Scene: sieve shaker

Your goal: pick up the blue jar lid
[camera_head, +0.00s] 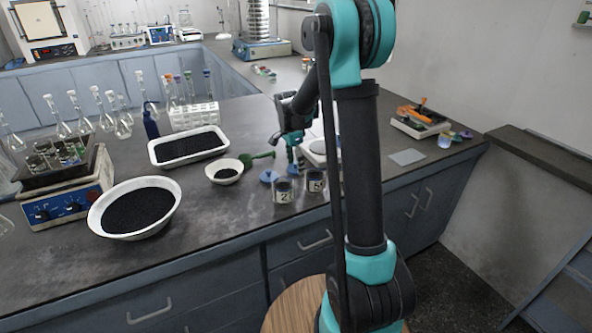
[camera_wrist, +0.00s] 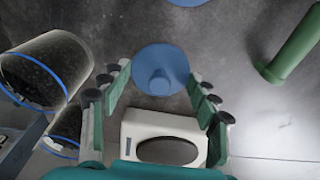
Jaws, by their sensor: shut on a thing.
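A round blue jar lid (camera_wrist: 160,72) with a raised knob sits between my fingertips in the wrist view, and my gripper (camera_wrist: 158,80) is shut on it. In the head view my gripper (camera_head: 293,160) points down at the bench, with this lid (camera_head: 292,170) at its tip, behind the jars. A second blue lid (camera_head: 268,176) lies on the bench just to the left, and its edge shows at the top of the wrist view (camera_wrist: 187,2). I cannot tell whether the held lid is clear of the bench.
Two open glass jars, labelled 2 (camera_head: 283,192) and 5 (camera_head: 314,182), stand near the bench's front edge. A white balance (camera_wrist: 165,135) is close by. A green scoop (camera_head: 255,158) and a small bowl (camera_head: 224,172) lie left. Bare bench is in front of the bowl.

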